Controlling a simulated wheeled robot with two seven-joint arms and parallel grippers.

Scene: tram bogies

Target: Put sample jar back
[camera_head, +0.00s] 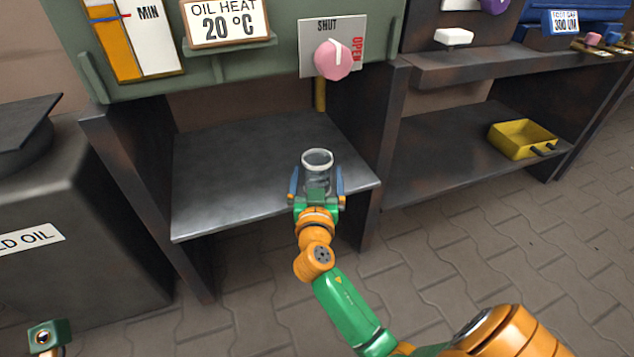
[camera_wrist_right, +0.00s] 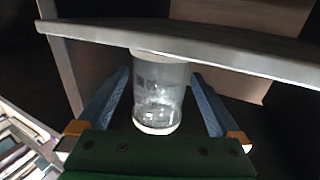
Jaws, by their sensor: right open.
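The sample jar (camera_head: 318,172) is clear glass, looks empty, and is upright at the front edge of the grey shelf (camera_head: 235,170) under the green tank. My right gripper (camera_head: 317,185) is around it from the front. In the right wrist view the jar (camera_wrist_right: 160,92) is between the two open blue fingers (camera_wrist_right: 158,105), with a gap on each side. One end of the jar meets the shelf board (camera_wrist_right: 215,50) there. Only a small green part, seemingly of my left arm, shows at the lower left of the head view; its fingers are out of view.
The pink valve knob (camera_head: 333,59) and a yellow pipe (camera_head: 320,94) are above the shelf's back right. Dark side panels bound the shelf, which is clear behind the jar. A yellow tray (camera_head: 523,139) sits on the right-hand shelf. A dark old-oil bin (camera_head: 85,200) stands left.

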